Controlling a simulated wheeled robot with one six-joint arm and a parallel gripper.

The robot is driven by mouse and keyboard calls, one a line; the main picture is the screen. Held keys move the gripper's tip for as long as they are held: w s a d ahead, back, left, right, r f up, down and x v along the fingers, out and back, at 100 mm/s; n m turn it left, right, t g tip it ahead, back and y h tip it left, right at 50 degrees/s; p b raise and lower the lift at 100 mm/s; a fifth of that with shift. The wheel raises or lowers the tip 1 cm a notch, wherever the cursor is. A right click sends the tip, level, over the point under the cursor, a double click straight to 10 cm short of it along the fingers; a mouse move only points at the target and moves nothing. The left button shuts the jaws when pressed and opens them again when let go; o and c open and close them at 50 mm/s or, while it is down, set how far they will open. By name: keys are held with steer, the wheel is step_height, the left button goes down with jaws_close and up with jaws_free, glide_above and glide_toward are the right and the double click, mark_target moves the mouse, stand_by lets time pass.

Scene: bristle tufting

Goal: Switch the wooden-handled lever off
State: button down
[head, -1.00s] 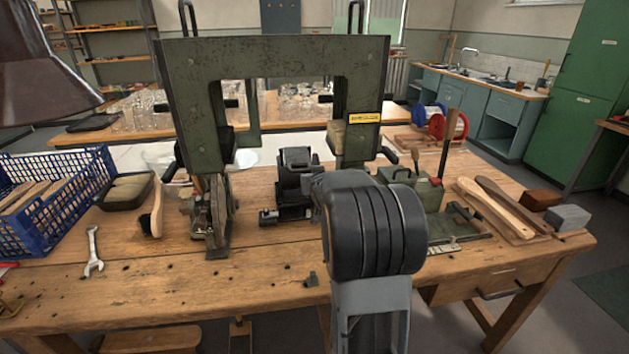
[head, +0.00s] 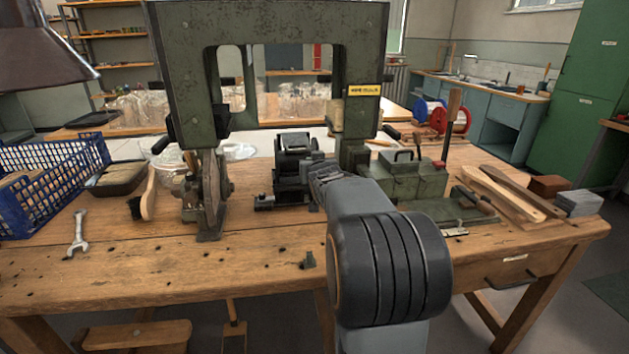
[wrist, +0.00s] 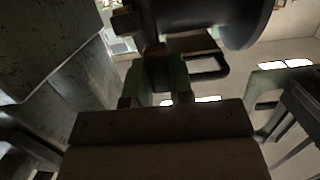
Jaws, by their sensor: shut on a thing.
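An upright lever with a wooden handle (head: 450,118) stands at the right of the green boxy machine (head: 408,178). It leans slightly right, with a red knob (head: 438,164) near its base. My gripper (head: 325,172) reaches in beside the small black machine (head: 290,170), left of and apart from that lever. Its fingers are mostly hidden in the head view. In the wrist view my gripper (wrist: 156,84) is shut on a dark part (wrist: 158,68); I cannot tell what it belongs to. A round dark disc (wrist: 245,22) shows just beyond.
A green press frame (head: 265,22) spans the bench. Wooden handles (head: 505,195) lie at right. The bench front (head: 170,270) is mostly clear.

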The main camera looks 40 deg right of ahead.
steer(key=b, duration=0.2)
steer(key=s+t+b, duration=0.1)
steer(key=b, duration=0.2)
steer(key=shift+s+a+f+t+h, duration=0.25)
steer(key=shift+a+t+h, duration=0.05)
steer(key=shift+a+h, duration=0.1)
steer(key=c, duration=1)
jaws_free()
steer(key=shift+r, duration=0.1)
steer(key=p+v, duration=0.2)
steer(key=v, duration=1.1)
steer(key=shift+s, duration=0.4)
steer(key=shift+a, duration=0.1)
